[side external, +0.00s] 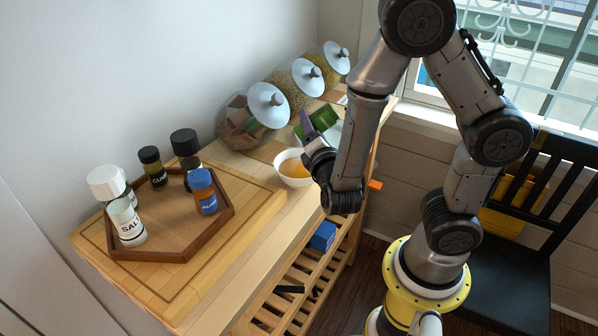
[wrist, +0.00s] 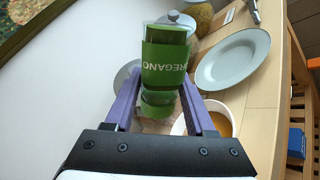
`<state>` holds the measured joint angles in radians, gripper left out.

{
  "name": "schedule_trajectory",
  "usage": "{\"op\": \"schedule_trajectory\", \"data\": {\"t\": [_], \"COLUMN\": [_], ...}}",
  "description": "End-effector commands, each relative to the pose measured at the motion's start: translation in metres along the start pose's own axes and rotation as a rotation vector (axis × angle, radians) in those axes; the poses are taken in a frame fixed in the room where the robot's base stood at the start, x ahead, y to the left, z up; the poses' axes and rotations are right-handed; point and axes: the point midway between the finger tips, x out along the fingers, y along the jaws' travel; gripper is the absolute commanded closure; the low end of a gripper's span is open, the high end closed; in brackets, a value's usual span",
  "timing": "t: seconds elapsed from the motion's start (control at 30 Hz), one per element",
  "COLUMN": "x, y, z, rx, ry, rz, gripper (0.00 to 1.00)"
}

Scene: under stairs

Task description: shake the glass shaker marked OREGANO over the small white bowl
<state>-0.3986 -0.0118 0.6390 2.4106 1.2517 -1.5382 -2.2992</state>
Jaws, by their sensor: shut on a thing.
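The OREGANO shaker has a green label and shows in the wrist view (wrist: 165,62), its lettering upside down. My gripper (wrist: 158,98), with purple fingers, is shut on it. In the side view the shaker (side external: 321,119) is tilted, held by my gripper (side external: 308,131) above and slightly right of the small white bowl. The small white bowl (side external: 281,163) stands on the wooden counter with yellow-orange contents. In the wrist view the bowl (wrist: 181,126) is partly hidden behind the right finger. Whether anything falls from the shaker cannot be seen.
A hexagonal wooden tray (side external: 160,255) holds several shakers at the left, on a wooden board (side external: 250,220). Several lidded glass jars (side external: 240,122) line the wall behind. A white plate (wrist: 232,60) lies beyond the bowl. A black chair (side external: 520,270) stands at the right.

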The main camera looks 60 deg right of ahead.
Motion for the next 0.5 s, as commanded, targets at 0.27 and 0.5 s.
{"op": "schedule_trajectory", "data": {"t": [0.27, 0.5], "x": [0.0, 0.0], "y": [0.012, 0.023], "z": [0.009, 0.017], "rx": [0.004, 0.003], "ry": [-0.001, -0.001], "rz": [0.001, 0.001], "gripper": [1.0, 1.0]}}
